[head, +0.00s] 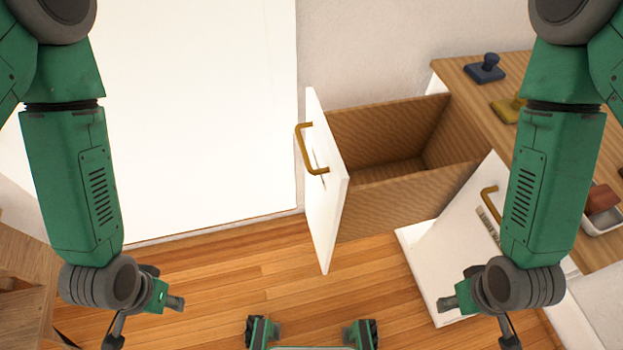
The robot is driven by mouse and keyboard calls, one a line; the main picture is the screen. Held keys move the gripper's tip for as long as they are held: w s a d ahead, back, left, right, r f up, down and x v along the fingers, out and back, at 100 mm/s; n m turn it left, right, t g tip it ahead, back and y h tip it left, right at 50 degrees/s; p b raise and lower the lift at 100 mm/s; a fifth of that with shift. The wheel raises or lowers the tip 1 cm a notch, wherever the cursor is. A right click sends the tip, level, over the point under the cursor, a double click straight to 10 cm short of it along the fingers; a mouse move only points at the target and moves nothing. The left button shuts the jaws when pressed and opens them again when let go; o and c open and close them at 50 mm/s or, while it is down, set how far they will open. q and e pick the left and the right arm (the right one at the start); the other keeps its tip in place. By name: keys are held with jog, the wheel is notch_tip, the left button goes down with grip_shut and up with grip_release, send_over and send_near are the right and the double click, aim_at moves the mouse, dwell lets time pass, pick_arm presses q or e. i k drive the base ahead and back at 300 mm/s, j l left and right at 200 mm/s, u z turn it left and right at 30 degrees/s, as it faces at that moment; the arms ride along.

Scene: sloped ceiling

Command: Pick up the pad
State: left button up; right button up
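No object is clearly identifiable as the pad. A small white tray or pad (602,222) sits at the right edge of the wooden cabinet top, with a reddish-brown block (601,198) on it. My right forearm and the picture edge crop this area. My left gripper (150,318) hangs low at the left, its fingers apart and empty. My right gripper (474,318) hangs low in front of the white cabinet front, its fingers apart and empty. Both are far from the cabinet top's objects.
A dark blue stamp-like object (485,68) and a yellow one (508,108) stand on the cabinet top (462,75). A drawer (400,192) with white front (322,205) and brass handle sticks out, visibly empty inside. A wooden piece (25,285) stands at left. Floor (225,270) between is clear.

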aim_at(508, 109)
jog(key=i, duration=0.2)
jog(key=z, duration=1.3)
jog(key=k+l+z, duration=0.1)
jog(key=z, duration=0.4)
jog(key=j+z, duration=0.1)
jog(key=z, duration=2.65)
jog(key=k+l+u, duration=0.1)
jog(key=u, duration=0.45)
jog(key=k+u, duration=0.1)
jog(key=u, duration=0.8)
jog(key=k+u, duration=0.15)
jog(key=u, duration=0.7)
jog(key=k+j, duration=0.05)
jog(key=j, duration=0.05)
